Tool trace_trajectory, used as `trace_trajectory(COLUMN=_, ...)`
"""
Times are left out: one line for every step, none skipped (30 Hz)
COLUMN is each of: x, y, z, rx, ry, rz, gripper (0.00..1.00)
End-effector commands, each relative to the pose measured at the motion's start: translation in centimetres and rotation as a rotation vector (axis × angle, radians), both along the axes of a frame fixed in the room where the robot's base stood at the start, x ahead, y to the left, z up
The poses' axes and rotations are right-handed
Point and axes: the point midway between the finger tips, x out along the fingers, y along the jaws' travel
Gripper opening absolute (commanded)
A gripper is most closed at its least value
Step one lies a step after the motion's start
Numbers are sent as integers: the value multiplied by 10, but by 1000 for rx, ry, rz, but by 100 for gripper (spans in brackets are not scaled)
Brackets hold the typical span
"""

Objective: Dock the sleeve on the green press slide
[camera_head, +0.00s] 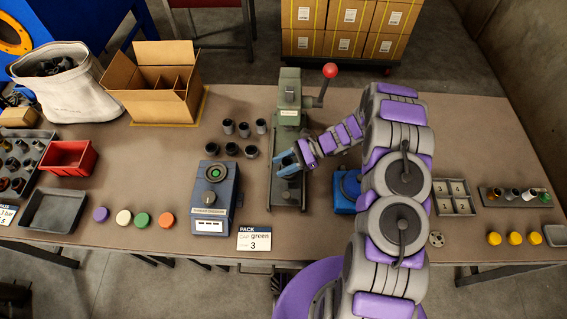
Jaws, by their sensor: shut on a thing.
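The green press (290,100) stands at the back middle of the table, with a red-balled lever (329,71) on its right side. Its slide base (286,194) runs toward me in front of the column. My gripper (288,161) reaches in from the right, over the slide just in front of the column. It is shut on a small dark sleeve, mostly hidden by the blue fingers. I cannot tell whether the sleeve touches the slide.
Several dark sleeves (228,126) stand left of the press. A blue box with a dial (213,197) and a card reading "green 3" (254,238) are at front left. Coloured caps (141,219) lie farther left. A blue device (345,190) stands right, partly behind my arm.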

Motion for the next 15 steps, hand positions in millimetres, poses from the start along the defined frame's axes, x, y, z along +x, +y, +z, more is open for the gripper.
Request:
trace_trajectory(x=0, y=0, z=0, rx=0, ry=0, rz=0, gripper=5)
trace_trajectory(x=0, y=0, z=0, rx=0, ry=0, rz=0, gripper=5)
trace_trajectory(x=0, y=0, z=0, rx=0, ry=0, rz=0, gripper=5)
trace_trajectory(x=0, y=0, z=-1, rx=1, ry=0, rz=0, gripper=5)
trace_trajectory(x=0, y=0, z=-1, rx=1, ry=0, rz=0, gripper=5)
trace_trajectory(x=0, y=0, z=-2, rx=1, ry=0, rz=0, gripper=5)
trace_trajectory(x=0, y=0, z=-2, rx=1, ry=0, rz=0, gripper=5)
trace_trajectory(x=0, y=0, z=-3, rx=1, ry=0, rz=0, gripper=5)
trace_trajectory(x=0, y=0, z=-3, rx=1, ry=0, rz=0, gripper=5)
trace_trajectory(x=0, y=0, z=-4, rx=1, ry=0, rz=0, gripper=5)
trace_trajectory(x=0, y=0, z=-5, rx=1, ry=0, rz=0, gripper=5)
trace_trajectory(x=0, y=0, z=-5, rx=1, ry=0, rz=0, gripper=5)
trace_trajectory(x=0, y=0, z=-6, rx=1, ry=0, rz=0, gripper=5)
trace_trajectory(x=0, y=0, z=-7, rx=1, ry=0, rz=0, gripper=5)
trace_trajectory(x=0, y=0, z=-7, rx=1, ry=0, rz=0, gripper=5)
